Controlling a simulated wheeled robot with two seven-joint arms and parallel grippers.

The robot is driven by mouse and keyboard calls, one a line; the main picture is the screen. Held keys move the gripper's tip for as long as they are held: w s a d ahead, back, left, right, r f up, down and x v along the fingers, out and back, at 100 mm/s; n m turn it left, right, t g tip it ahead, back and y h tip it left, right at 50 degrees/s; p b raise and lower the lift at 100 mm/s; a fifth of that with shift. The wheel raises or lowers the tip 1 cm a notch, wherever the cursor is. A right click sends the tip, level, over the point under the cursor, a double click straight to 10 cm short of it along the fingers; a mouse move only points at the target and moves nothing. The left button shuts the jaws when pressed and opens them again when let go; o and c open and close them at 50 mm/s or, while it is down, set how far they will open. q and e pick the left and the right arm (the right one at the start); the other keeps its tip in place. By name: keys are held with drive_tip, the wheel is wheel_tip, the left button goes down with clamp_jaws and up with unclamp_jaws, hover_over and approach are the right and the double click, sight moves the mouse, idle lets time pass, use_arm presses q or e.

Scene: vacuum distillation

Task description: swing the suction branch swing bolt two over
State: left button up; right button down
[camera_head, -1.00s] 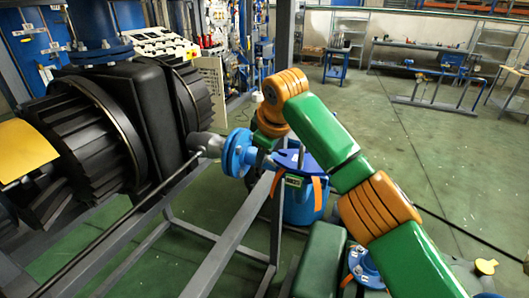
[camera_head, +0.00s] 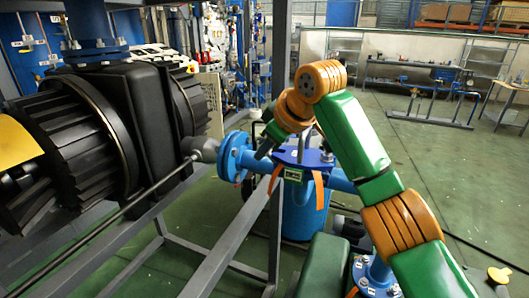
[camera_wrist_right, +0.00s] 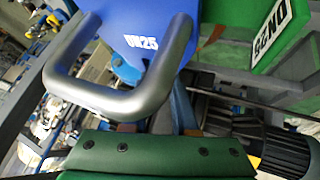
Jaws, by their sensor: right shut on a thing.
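The blue suction branch (camera_head: 236,157) ends in a round flange beside the black ribbed machine. In the right wrist view the grey U-shaped handle (camera_wrist_right: 130,100) and blue DN25 plate (camera_wrist_right: 145,35) lie close in front of my green gripper body. My left gripper is not in view.
The black machine (camera_head: 90,130) fills the left, with a long dark rod (camera_head: 110,220) running to the branch. Grey frame beams (camera_head: 235,240) pass below. Orange straps (camera_head: 319,190) hang at the vessel. Open green floor (camera_head: 430,150) lies to the right.

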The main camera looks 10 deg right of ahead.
drive_tip(key=c, duration=1)
unclamp_jaws()
drive_tip(key=shift+o, duration=0.2)
drive_tip(key=shift+s+d, duration=0.1)
drive_tip(key=shift+s, duration=0.1)
drive_tip(key=b+v, duration=0.1)
drive_tip(key=v, duration=0.6)
drive_tip(key=shift+s+r+b, duration=0.15)
drive_tip(key=shift+b, duration=0.2)
